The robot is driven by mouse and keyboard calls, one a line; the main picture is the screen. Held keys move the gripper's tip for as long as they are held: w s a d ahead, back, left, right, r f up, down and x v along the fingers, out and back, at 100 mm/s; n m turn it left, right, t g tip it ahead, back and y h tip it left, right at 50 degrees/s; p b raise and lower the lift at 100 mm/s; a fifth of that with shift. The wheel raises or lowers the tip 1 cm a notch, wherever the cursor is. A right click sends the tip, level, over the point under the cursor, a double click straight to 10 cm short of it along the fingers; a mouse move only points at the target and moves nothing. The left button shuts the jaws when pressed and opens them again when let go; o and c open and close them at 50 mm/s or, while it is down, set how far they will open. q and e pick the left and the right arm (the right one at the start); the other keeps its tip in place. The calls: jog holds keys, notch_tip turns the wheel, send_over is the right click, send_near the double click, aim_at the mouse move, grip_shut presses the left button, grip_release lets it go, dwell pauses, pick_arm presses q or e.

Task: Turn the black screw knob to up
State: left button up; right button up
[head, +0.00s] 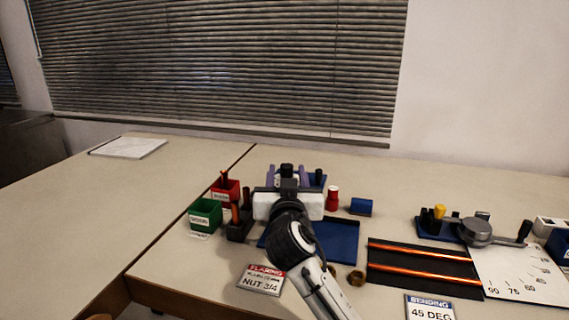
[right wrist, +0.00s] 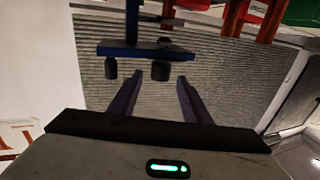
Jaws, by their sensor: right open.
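My right gripper (head: 287,172) is over the table with its two purple fingers pointing away from me. In the right wrist view the gripper (right wrist: 160,78) is open, with nothing between its fingers. A black knob (head: 287,168) shows between the fingers in the head view. In the right wrist view a black knob (right wrist: 160,71) on a blue bar (right wrist: 125,48) lines up with the gap, seemingly just past the fingertips. A second black knob (right wrist: 111,68) is to its left, outside the fingers. The knob's turn angle cannot be told. My left gripper is out of view.
Red (head: 226,190) and green (head: 205,215) bins stand left of my arm. A red cylinder (head: 332,198) and a blue block (head: 361,206) stand right. A blue tray (head: 340,238) lies partly under my arm. Copper rods (head: 425,250) and a bending tool (head: 482,231) are farther right.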

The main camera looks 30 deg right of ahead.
aim_at(287, 164)
jog(key=x, duration=0.7)
jog(key=shift+w+d, duration=0.25)
jog(key=shift+w, duration=0.1)
jog(key=shift+c, duration=0.2)
